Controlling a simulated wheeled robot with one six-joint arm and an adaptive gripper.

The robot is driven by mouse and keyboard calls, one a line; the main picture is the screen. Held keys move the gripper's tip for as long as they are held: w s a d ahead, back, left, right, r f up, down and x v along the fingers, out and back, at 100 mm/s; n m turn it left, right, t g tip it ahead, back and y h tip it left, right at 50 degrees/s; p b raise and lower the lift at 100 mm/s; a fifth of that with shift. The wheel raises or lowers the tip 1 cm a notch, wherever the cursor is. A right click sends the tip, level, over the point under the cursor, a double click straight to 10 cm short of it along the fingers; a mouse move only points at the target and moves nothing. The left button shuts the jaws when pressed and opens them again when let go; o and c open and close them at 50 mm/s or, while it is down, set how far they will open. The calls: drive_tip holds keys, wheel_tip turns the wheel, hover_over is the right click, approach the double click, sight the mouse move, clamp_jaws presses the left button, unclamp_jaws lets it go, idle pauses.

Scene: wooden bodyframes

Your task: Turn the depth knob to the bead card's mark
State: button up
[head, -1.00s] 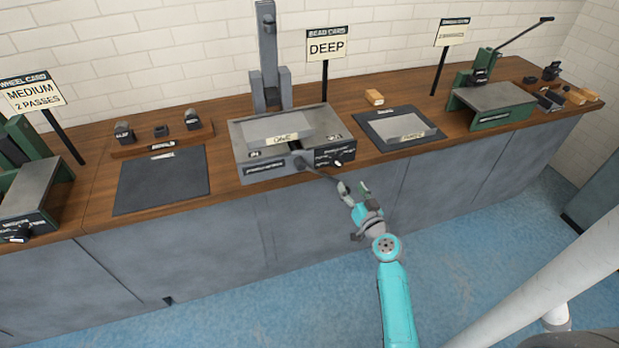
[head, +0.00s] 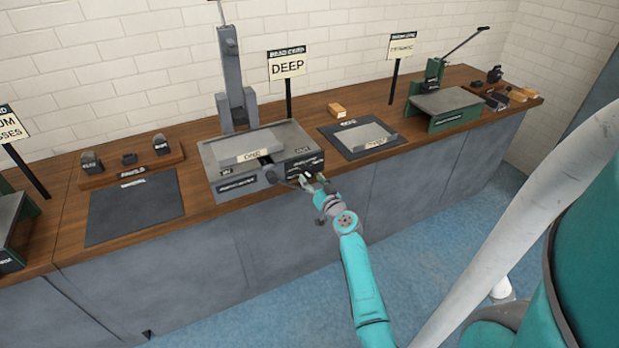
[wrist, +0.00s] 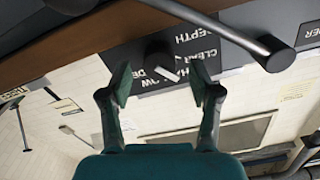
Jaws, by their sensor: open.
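The bead card (head: 287,66) reads DEEP and stands on a post behind the grey bead machine (head: 226,189). In the wrist view the depth knob (wrist: 158,62) is a dark round knob with a white pointer bar, on a black panel (wrist: 126,56) lettered DEPTH, CLEAR and other partly hidden words. The picture is turned over, and the pointer slants down to the right there. My gripper (wrist: 163,84) is open, with one finger on each side of the knob; contact cannot be told. In the head view my gripper (head: 318,184) is at the machine's front and hides the knob.
A grey lever with a round end (wrist: 272,52) crosses close to the panel in the wrist view. A dark mat with a grey plate (head: 366,138) lies right of the machine, and a bare dark mat (head: 130,212) lies left.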

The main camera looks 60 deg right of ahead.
drive_tip(key=shift+x, duration=0.95)
drive_tip(key=c, duration=1.1)
drive_tip(key=shift+c, duration=0.2)
